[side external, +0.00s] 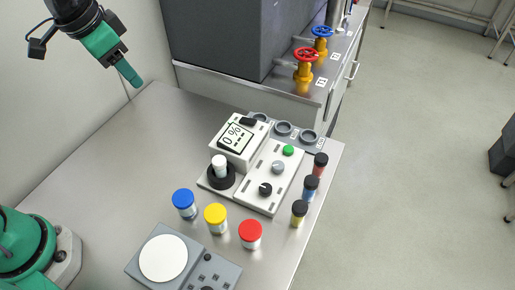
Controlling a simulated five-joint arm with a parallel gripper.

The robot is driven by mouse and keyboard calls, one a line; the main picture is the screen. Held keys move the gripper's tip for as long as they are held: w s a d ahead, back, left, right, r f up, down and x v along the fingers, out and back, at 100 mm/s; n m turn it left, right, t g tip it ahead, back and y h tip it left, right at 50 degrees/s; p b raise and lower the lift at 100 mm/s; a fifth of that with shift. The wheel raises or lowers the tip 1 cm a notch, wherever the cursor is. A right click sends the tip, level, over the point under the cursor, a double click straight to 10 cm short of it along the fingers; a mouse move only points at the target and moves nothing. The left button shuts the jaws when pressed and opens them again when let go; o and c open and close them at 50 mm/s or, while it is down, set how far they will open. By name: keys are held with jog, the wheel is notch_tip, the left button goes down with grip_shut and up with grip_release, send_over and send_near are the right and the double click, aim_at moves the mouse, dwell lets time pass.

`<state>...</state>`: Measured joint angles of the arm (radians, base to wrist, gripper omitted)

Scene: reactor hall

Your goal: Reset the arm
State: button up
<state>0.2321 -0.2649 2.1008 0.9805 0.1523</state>
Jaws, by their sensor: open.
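My arm reaches in from the top left, and my gripper (131,76) hangs in the air above the back left of the steel bench (110,140). It points down and to the right. Its jaws are open, with nothing visible between them, though from this angle they overlap. It is well apart from everything on the bench. My green base stands at the lower left edge of the view.
Jars with blue (184,200), yellow (215,215) and red (250,232) lids stand mid-bench, beside a display device (239,140), a knob panel (272,180) and small black-capped vials (310,188). A scale (163,258) is in front. The bench's left side is clear.

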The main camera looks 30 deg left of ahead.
jog(key=s+a+f+n+t, duration=0.1)
jog(key=s+a+f+n, duration=0.1)
jog(key=s+a+n, duration=0.2)
jog(key=shift+s+a+f+t+y, duration=0.35)
jog(key=shift+s+a, duration=1.55)
jog(key=shift+s, duration=1.4)
